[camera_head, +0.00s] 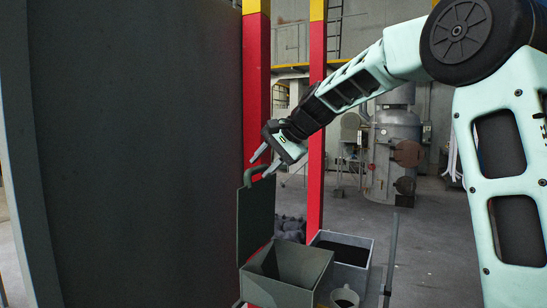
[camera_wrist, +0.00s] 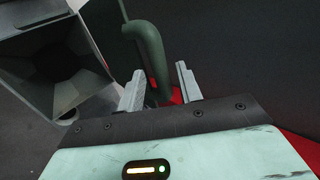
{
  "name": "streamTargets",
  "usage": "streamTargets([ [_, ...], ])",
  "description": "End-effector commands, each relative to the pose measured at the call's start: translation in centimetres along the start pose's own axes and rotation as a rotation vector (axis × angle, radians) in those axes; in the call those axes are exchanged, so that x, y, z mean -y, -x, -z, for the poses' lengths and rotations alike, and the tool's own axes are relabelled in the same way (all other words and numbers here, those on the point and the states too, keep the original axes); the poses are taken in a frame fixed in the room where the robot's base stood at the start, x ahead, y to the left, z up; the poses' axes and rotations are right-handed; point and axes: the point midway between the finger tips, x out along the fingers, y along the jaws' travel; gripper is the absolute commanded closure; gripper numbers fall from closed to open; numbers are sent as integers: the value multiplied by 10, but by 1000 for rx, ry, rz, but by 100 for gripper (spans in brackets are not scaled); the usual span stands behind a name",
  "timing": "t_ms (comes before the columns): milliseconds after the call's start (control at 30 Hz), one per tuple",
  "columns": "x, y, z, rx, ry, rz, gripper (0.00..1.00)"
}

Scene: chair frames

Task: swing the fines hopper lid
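The fines hopper (camera_head: 290,268) is a grey-green open box at the bottom centre of the head view. Its lid (camera_head: 257,222) stands upright at the hopper's left side, with a green handle (camera_head: 256,173) at its top edge. My gripper (camera_head: 264,162) is just above the lid's top edge, close to the handle. In the wrist view the fingers of my gripper (camera_wrist: 160,85) are apart, with the curved green handle (camera_wrist: 150,50) showing between and beyond them. Whether a finger touches the handle cannot be told. The hopper's open mouth (camera_wrist: 65,65) shows at the wrist view's left.
A grey bin with dark contents (camera_head: 345,250) stands right of the hopper, with a small cup-like vessel (camera_head: 344,297) in front. A large dark panel (camera_head: 140,150) fills the left. Red and yellow posts (camera_head: 316,150) rise behind the hopper. Open floor (camera_head: 435,240) lies to the right.

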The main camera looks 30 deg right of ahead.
Motion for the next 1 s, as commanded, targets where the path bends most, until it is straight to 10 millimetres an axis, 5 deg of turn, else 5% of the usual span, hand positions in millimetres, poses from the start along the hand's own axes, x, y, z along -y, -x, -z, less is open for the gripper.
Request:
streamTargets([
  [100,-1,-19,-1,2,2,-1,65],
  [200,0,-17,0,-1,2,-1,90],
  [300,-1,-17,0,0,1,-2,100],
  [1000,10,-34,-1,7,-1,-9,100],
])
